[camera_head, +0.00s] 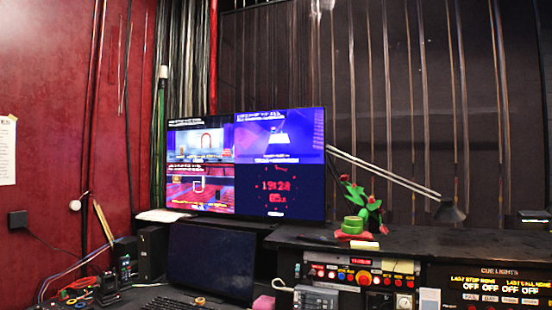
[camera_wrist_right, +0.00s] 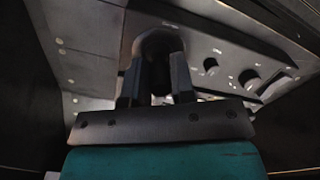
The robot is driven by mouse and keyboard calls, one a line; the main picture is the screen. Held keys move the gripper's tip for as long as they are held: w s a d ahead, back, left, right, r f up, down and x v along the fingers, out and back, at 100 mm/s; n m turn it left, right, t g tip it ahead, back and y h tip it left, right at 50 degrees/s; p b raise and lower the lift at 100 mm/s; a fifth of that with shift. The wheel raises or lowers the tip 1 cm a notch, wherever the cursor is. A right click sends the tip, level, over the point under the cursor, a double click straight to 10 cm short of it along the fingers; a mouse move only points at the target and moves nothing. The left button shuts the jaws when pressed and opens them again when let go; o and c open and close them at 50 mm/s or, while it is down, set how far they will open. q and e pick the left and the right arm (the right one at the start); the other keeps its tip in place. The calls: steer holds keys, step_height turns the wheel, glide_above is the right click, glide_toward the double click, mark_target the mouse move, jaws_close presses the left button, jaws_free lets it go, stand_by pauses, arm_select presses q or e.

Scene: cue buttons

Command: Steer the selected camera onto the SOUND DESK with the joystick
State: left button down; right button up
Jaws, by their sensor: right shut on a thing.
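The wall monitor (camera_head: 246,163) shows four tiles in the head view. The top left tile (camera_head: 201,139) has a reddish arch shape, and the lower left tile (camera_head: 200,187) shows rows of red with a bright frame mark. The top right tile (camera_head: 279,135) is blue with a pale shape. Captions are too small to read, so I cannot tell which shows the sound desk. In the right wrist view my right gripper (camera_wrist_right: 155,80) has its fingers on both sides of a dark rounded knob (camera_wrist_right: 158,45), apparently the joystick, and is shut on it. My left gripper is out of view.
A button panel (camera_head: 360,275) and a cue lights panel (camera_head: 490,285) face the desk front. A dark screen (camera_head: 211,262) stands below the monitor.

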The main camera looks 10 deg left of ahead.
steer(key=shift+s+d, duration=0.25)
steer(key=shift+s, duration=0.15)
stand_by(0.6)
steer(key=shift+c, duration=0.2)
stand_by(0.7)
steer(key=shift+o, duration=0.2)
steer(key=shift+w+a, duration=0.25)
steer(key=shift+w, duration=0.05)
stand_by(0.5)
stand_by(0.4)
steer(key=o, duration=0.5)
steer(key=shift+r, duration=3.75)
